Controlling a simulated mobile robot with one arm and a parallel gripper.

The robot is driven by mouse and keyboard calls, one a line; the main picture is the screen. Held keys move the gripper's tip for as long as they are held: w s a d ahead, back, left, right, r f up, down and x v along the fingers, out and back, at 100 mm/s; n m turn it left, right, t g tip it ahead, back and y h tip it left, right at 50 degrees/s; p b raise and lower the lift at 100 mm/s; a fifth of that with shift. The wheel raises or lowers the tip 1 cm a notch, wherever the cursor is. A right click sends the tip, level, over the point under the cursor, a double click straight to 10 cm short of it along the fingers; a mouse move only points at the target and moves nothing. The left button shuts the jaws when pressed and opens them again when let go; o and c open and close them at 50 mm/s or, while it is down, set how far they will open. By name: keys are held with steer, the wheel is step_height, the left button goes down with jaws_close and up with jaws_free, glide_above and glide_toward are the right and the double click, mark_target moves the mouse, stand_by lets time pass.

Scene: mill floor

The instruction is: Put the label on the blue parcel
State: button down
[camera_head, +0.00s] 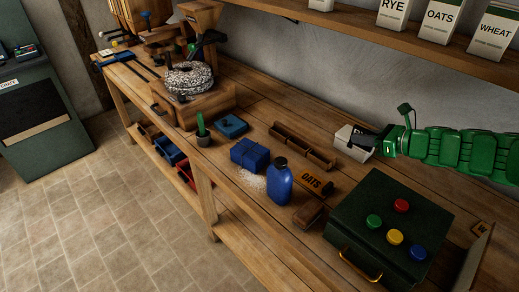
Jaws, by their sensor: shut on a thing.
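The blue parcel (249,155) is a small block with a tied-looking wrap, on the bench left of a blue bottle. Its upper face shows no label that I can make out. My gripper (368,139) is at the end of my green arm, at the back right of the bench, well to the right of the parcel. Its dark jaws are shut at a small white box-like thing (348,141). The label between the jaws is too small to make out clearly.
A dark green box (362,213) with coloured knobs stands at front right. White powder (250,180) lies before the parcel.

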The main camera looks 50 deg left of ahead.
steer(key=s+a+r+n+g+h, duration=0.15)
steer(key=s+a+n+g, duration=0.25)
steer(key=s+a, duration=0.7)
steer(key=s+a+n+g+h, duration=0.4)
steer(key=s+a, duration=0.4)
steer(key=s, duration=0.4)
steer(key=y, duration=0.1)
glide_above(250, 149)
steer(key=shift+g, duration=0.3)
steer(key=f, duration=0.8)
steer(key=shift+s+d+f, duration=0.25)
steer(key=shift+d, duration=0.15)
steer(key=shift+w+a+f, duration=0.25)
steer(key=shift+a+f, duration=0.2)
steer(key=shift+f, duration=0.25)
steer(key=shift+f+y, duration=0.25)
steer(key=shift+f, duration=1.2)
steer(key=shift+f, duration=0.1)
steer(key=c, duration=1)
jaws_free()
steer(key=shift+c, duration=0.2)
